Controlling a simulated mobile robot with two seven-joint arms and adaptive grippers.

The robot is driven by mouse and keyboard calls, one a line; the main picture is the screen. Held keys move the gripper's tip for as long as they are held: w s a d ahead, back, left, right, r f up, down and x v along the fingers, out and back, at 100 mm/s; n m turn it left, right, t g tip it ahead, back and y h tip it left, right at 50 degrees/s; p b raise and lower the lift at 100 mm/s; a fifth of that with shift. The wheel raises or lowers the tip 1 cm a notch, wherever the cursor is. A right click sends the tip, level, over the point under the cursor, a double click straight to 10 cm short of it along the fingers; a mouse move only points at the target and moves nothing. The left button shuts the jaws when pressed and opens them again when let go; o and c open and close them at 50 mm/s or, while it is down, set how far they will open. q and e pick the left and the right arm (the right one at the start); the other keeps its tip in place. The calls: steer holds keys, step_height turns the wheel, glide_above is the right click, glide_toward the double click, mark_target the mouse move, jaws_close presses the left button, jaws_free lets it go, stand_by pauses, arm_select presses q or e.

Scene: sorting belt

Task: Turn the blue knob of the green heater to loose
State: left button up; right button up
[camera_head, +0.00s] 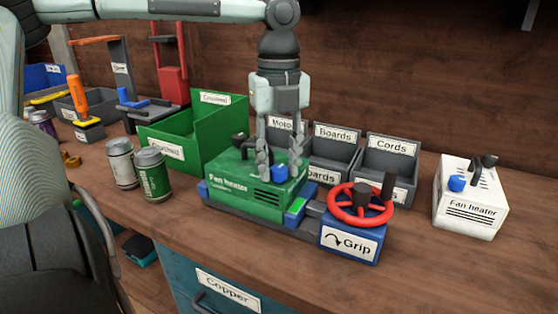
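The green fan heater (240,194) sits in a vice-like holder on the bench, in the middle of the head view. Its blue knob (280,173) is on top, near the right side, with a black knob and a black handle-like part behind it to the left. My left gripper (280,168) points down over the heater. Its two fingers are apart, one on each side of the blue knob in the picture; I cannot tell whether they touch it. The knob's setting marks are too small to read. My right gripper is not in view.
A red handwheel (361,205) on a blue block labelled Grip stands right of the heater. A white fan heater (469,206) is farther right. Green bin (206,140) and grey bins (388,160) stand behind. Two cans (152,176) stand left. The front right bench is clear.

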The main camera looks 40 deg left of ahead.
arm_select(q)
jaws_close()
